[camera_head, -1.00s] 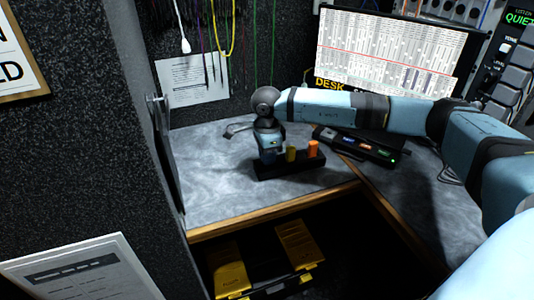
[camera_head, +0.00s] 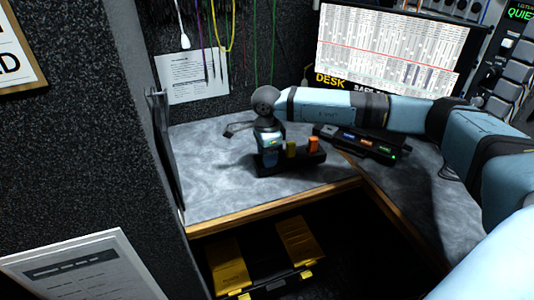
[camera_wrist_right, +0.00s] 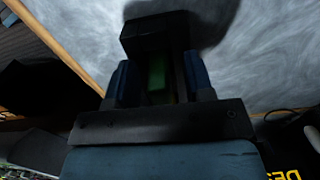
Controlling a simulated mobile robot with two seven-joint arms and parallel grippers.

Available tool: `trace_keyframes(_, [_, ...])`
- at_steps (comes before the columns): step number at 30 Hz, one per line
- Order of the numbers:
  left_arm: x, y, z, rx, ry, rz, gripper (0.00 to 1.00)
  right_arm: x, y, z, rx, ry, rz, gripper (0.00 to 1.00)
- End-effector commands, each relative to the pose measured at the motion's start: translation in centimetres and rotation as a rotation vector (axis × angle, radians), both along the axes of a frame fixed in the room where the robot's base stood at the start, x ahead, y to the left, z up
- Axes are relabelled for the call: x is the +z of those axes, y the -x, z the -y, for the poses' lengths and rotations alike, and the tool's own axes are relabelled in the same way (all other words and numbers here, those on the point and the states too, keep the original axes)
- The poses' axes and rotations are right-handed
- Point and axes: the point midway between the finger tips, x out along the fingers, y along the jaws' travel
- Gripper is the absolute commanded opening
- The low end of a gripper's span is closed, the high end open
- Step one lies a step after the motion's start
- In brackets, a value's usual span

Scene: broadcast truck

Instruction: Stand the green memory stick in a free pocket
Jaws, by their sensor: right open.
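A black pocket rack (camera_head: 308,160) stands on the grey desk. A yellow stick (camera_head: 291,148) and an orange stick (camera_head: 313,144) stand upright in it. My right gripper (camera_head: 268,156) points down at the rack's left end. In the right wrist view, the green memory stick (camera_wrist_right: 156,73) shows between the two blue fingers, in line with the black rack (camera_wrist_right: 155,37). The gripper (camera_wrist_right: 160,82) is open around it. The stick's lower end is hidden, so how deep it sits cannot be seen. My left gripper is not in view.
A black device with coloured keys (camera_head: 360,144) lies right of the rack, below my right forearm. A lit monitor (camera_head: 390,45) stands behind. The desk's wooden front edge (camera_head: 270,207) is near, with a yellow-and-black case (camera_head: 300,240) below. Desk left of the rack is clear.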

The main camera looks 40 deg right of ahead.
Motion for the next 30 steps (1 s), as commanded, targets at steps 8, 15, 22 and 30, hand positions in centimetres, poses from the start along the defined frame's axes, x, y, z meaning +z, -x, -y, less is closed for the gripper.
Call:
trace_keyframes(8, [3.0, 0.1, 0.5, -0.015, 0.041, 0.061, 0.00, 2.3, -0.1, 0.0, 0.000, -0.001, 0.004, 0.48])
trace_keyframes(15, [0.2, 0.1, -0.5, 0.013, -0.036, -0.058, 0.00, 8.3, -0.1, 0.0, 0.000, 0.000, 0.003, 0.48])
trace_keyframes(22, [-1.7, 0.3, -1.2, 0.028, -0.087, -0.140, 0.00, 12.4, 0.0, 0.0, 0.001, 0.000, 0.002, 0.48])
trace_keyframes(30, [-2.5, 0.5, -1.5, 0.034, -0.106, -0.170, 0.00, 13.8, 0.0, 0.0, 0.001, 0.000, -0.001, 0.48])
